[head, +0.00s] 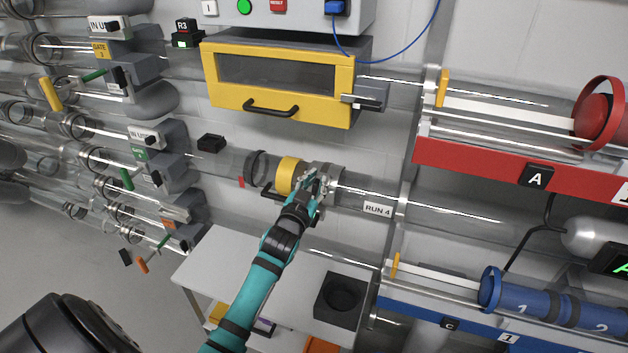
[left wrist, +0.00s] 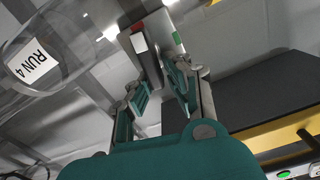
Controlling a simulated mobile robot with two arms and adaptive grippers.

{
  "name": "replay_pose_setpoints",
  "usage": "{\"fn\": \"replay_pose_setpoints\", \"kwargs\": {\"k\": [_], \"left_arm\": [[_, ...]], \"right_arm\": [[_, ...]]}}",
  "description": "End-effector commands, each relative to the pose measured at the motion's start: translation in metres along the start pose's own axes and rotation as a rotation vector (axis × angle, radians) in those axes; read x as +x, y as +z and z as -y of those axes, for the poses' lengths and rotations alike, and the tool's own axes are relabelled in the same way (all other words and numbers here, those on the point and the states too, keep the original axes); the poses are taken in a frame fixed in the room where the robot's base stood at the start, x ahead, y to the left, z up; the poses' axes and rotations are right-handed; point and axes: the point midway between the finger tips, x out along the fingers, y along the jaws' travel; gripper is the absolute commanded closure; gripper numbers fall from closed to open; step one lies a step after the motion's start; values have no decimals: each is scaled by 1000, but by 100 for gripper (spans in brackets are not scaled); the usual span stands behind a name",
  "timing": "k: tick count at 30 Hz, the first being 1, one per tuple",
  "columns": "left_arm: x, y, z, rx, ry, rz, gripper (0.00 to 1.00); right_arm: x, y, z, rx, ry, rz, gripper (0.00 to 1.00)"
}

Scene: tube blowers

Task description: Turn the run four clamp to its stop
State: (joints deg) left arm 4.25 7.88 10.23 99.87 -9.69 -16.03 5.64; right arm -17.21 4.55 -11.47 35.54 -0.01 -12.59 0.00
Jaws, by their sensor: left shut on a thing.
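The run four tube (head: 420,198) is clear and carries a white RUN 4 label (head: 378,209), which also shows in the left wrist view (left wrist: 34,64). The run four clamp (head: 328,170) is a grey collar on this tube, just right of a yellow ring (head: 289,176). In the left wrist view the clamp (left wrist: 149,52) has a grey lever-like part, with a red mark and a green mark near it. My left gripper (head: 317,184) is shut on the clamp; its fingers (left wrist: 160,84) stand on either side of the grey part. The fingers partly hide the clamp. My right gripper is out of view.
A yellow-framed door box (head: 230,102) with a black handle is above the clamp. A white table (head: 215,258) with a black socket block (head: 341,300) stands below. Red rack A (head: 470,158) and a blue rack (head: 425,310) lie right. Several tubes run at left.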

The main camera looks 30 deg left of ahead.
Motion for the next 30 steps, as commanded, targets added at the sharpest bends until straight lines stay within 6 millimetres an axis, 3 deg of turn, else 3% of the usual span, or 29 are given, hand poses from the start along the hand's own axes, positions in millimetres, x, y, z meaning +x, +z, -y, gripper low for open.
{"fn": "replay_pose_setpoints", "kwargs": {"k": [12,30], "left_arm": [[0,3,-12,389,5,2,100],[-1,15,-23,959,7,4,100]], "right_arm": [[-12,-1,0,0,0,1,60],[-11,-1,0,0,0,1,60]]}}
